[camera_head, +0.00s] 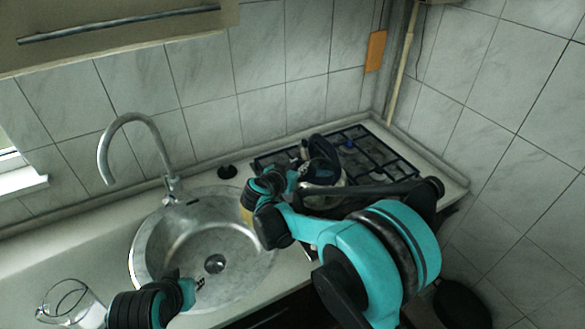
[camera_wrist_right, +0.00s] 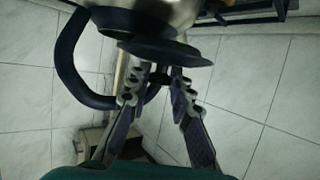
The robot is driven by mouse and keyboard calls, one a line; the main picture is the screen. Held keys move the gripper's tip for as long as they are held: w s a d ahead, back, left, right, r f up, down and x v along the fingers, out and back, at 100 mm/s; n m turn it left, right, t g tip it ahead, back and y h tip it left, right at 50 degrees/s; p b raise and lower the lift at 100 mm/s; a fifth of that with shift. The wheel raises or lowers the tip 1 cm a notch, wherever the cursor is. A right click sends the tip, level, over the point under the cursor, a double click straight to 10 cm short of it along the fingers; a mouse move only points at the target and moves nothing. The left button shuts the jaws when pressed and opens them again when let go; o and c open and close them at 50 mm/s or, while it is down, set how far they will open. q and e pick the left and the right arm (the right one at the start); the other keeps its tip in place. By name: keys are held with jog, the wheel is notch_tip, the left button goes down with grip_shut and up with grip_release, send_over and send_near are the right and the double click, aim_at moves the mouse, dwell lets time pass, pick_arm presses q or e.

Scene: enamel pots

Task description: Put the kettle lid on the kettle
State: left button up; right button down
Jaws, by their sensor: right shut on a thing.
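The kettle (camera_head: 341,181) stands at the hob, mostly hidden behind my right arm in the head view. Its dark blue handle (camera_head: 323,150) rises above it. My right gripper (camera_wrist_right: 160,78) is shut on the lid's knob. My left gripper (camera_head: 199,284) is by the sink's front edge, its fingers too small to judge.
The black hob (camera_head: 385,153) fills the back right corner against tiled walls. A round metal sink (camera_head: 150,245) with a tall curved tap (camera_head: 150,122) is left of it. A clear glass (camera_head: 70,305) stands at the front left.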

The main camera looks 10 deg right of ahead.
jog(key=shift+w+d+f, duration=0.2)
jog(key=shift+w+d, duration=0.05)
jog(key=shift+d, duration=0.4)
jog(key=w+d+f+b, duration=0.1)
jog(key=w+d, duration=0.1)
jog(key=d, duration=0.4)
jog(key=shift+w+d, duration=0.2)
jog(key=shift+d, duration=0.05)
jog(key=shift+b, duration=0.3)
jog(key=c, duration=1.3)
grip_release()
